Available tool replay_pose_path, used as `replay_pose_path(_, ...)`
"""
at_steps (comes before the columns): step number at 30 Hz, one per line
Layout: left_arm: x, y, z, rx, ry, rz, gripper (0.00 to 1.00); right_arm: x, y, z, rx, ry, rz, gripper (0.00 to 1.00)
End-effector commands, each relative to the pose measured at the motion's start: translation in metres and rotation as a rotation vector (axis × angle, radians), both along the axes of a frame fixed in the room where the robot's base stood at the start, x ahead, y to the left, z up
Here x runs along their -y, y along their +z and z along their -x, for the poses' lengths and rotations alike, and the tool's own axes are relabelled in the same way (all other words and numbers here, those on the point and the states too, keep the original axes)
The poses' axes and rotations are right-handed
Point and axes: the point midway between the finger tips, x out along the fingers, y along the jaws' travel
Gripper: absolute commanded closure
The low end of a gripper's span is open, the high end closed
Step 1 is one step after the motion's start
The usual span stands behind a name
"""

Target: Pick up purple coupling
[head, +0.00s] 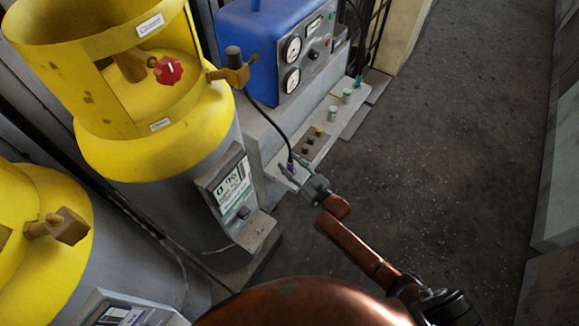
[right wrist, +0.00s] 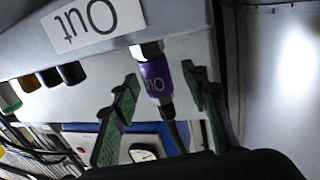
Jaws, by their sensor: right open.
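The purple coupling (right wrist: 155,77) shows in the right wrist view, with light lettering on its side. It sits against a metal nut (right wrist: 147,51) on a pale panel edge, and a black hose (right wrist: 172,128) leads away from its other end. My right gripper (right wrist: 160,82) is open, with one green-padded finger on each side of the coupling and gaps visible between. In the head view my right gripper (head: 294,171) is at the near end of the low pale shelf, where the black hose comes down. The coupling is not clear there. My left gripper is not in view.
An "Out" label (right wrist: 85,22) and several coloured fittings (right wrist: 50,77) are beside the coupling. In the head view, yellow-topped cylinders (head: 150,140) stand left, and a blue gauge box (head: 265,50) stands behind the shelf (head: 318,147). The dark floor (head: 440,150) at right is clear.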

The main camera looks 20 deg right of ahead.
Motion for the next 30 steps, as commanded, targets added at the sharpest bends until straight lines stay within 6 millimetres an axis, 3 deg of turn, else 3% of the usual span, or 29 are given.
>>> replay_pose_path(7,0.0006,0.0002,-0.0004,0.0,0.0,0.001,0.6,-0.0001,0.0004,-0.0006,0.0,0.0,0.0,0.6)
replay_pose_path(24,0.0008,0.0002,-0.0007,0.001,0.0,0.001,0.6,0.0,0.0002,-0.0003,-0.001,0.0,0.0,0.99)
replay_pose_path(30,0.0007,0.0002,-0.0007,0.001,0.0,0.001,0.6,0.0,0.0011,-0.0006,0.001,0.0,0.001,1.0)
